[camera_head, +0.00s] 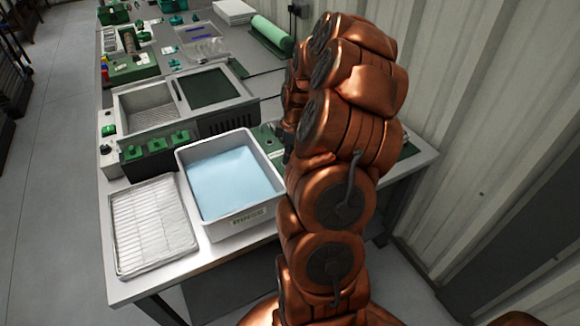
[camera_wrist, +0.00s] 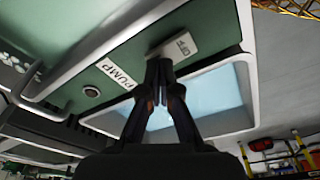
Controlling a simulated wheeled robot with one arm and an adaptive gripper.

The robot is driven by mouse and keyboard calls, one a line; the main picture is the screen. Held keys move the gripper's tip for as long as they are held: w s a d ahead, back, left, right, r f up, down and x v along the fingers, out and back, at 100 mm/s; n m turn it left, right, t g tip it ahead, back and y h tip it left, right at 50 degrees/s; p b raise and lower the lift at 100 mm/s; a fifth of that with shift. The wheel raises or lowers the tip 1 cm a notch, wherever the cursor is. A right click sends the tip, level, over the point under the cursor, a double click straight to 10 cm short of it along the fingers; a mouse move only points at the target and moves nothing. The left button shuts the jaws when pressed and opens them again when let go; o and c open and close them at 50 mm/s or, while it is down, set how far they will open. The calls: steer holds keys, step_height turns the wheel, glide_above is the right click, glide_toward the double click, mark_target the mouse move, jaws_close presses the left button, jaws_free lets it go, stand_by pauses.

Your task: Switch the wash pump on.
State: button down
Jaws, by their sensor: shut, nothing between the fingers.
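A green panel (camera_wrist: 125,65) in the wrist view carries a white label reading PUMP (camera_wrist: 117,73). A round grey button or knob (camera_wrist: 91,91) sits beside that label. A pale plate (camera_wrist: 180,46) with small dark lettering, too tilted to read surely, lies on the panel too. My gripper (camera_wrist: 162,68) is shut and empty, with its fingertips at the near edge of the pale plate; I cannot tell whether they touch it. In the head view my arm hides most of the green panel (camera_head: 268,139) behind the tub, and the switch is not clear there.
A white tub (camera_head: 247,217) of pale blue liquid stands on the bench, also seen in the wrist view (camera_wrist: 215,90). A wire rack tray (camera_head: 150,225) lies left of it. A sink unit (camera_head: 150,110) with green controls stands behind. A ribbed wall (camera_head: 480,120) bounds the right side.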

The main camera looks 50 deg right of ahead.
steer(key=shift+f, duration=0.45)
steer(key=shift+r, duration=3.55)
